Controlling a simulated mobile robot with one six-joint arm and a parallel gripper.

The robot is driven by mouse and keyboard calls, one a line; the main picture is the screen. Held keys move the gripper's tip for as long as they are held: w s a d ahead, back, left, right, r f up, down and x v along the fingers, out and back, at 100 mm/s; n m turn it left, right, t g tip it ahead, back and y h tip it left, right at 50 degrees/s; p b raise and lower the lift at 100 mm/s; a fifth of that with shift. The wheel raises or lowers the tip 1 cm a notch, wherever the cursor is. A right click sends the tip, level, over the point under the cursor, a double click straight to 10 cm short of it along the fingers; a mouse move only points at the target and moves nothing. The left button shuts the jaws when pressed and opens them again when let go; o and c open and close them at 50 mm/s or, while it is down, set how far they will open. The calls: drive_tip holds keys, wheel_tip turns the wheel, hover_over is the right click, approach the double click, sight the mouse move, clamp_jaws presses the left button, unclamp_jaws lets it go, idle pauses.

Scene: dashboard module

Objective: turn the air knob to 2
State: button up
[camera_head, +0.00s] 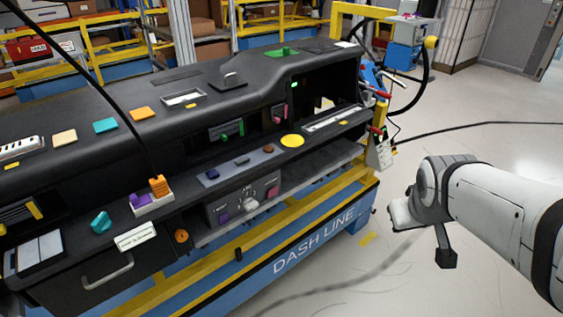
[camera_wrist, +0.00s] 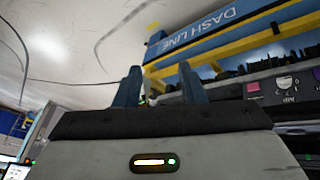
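The control panel (camera_head: 236,208) sits low on the front of the black dashboard, with a purple square at its left, a white knob (camera_head: 249,204) in the middle and a pink square at its right. I take the white knob for the air knob; its marks are too small to read. In the wrist view the panel is at the right edge, tilted, with the pale knob (camera_wrist: 287,84) beside a pink square. My gripper (camera_wrist: 158,84) has its two dark fingers apart and nothing held between them. It is well away from the panel, right of the dashboard in the head view.
The dashboard stands on a blue and yellow frame (camera_head: 316,240) marked DASH LINE. A drawer with a grey handle (camera_head: 108,270) is left of the panel. An orange knob (camera_head: 181,236) is between them. Hanging tools and cables are at the dashboard's right end. The floor (camera_head: 400,280) in front is clear.

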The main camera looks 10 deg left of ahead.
drive_tip(key=w+a+f+n+t+y+b, duration=0.1)
drive_tip(key=w+a+n+t+y, duration=0.15)
drive_tip(key=w+n, duration=0.45)
drive_tip(key=w+a+f+n+t+y+b, duration=0.15)
drive_tip(key=w+a, duration=0.25)
drive_tip(key=w, duration=0.6)
drive_tip(key=w+a+f+n+t+y+b, duration=0.1)
drive_tip(key=w+a+f+n+t, duration=0.25)
drive_tip(key=w, duration=0.55)
drive_tip(key=n+g+y+b, duration=0.5)
drive_tip(key=n+g+y, duration=0.95)
drive_tip(key=n, duration=0.75)
approach(257, 206)
drive_tip(key=a, duration=0.6)
drive_tip(key=s+a+p, duration=0.1)
drive_tip(key=a, duration=0.2)
drive_tip(key=shift+a+r, duration=0.1)
